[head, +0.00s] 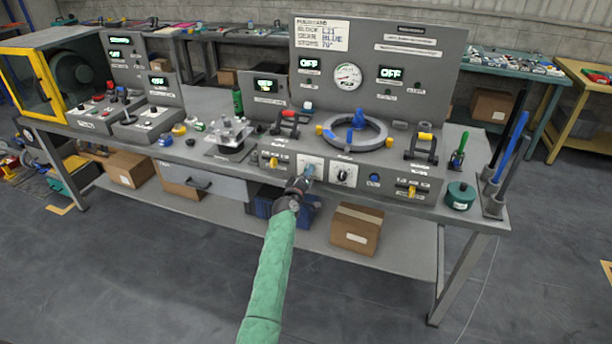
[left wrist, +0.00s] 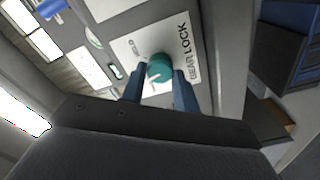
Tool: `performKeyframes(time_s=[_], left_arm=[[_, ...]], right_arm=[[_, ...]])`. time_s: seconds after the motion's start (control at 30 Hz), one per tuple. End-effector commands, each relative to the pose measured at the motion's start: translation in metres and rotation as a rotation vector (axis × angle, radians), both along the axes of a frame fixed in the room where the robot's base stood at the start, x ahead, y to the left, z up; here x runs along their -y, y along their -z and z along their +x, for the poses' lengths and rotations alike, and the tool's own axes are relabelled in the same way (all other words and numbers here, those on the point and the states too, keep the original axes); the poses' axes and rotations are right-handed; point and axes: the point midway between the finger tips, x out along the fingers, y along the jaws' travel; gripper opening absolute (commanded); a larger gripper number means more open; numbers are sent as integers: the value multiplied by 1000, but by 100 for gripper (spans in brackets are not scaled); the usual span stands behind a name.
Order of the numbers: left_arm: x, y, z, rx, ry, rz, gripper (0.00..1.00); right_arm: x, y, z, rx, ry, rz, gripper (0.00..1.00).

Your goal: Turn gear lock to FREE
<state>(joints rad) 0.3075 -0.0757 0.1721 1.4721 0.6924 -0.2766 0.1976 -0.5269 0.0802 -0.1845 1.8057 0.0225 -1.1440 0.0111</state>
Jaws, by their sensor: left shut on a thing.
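The gear lock is a round teal knob (left wrist: 160,70) on a white plate marked GEAR LOCK (left wrist: 188,48) in the left wrist view. In the head view its plate (head: 311,162) is on the front panel of the bench, left of a plate with a dark knob. My left gripper (head: 303,182) reaches up from below to that panel. Its blue fingers (left wrist: 160,88) are on both sides of the teal knob, shut on it. The pointer direction is too small to tell. My right gripper is not in view.
A dark knob (head: 343,174) is close right of the gear lock. A grey ring with blue parts (head: 374,145) stands above it. A red-handled lever (head: 289,116) and a yellow-handled one (head: 426,138) flank the ring. A cardboard box (head: 357,228) sits on the lower shelf.

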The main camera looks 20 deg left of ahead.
Motion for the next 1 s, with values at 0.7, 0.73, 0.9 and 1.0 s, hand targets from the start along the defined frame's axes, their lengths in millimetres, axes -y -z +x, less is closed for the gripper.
performKeyframes(time_s=[0.7,0.73,0.9,1.0], left_arm=[[-1,0,0,-18,-2,-526,7],[-1,0,0,-18,-2,-537,7],[-1,0,0,-20,-2,-576,7],[-1,0,0,-20,-1,-587,7]], right_arm=[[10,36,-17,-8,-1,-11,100],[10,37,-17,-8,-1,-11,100],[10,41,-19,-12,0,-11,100],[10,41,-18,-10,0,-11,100]])
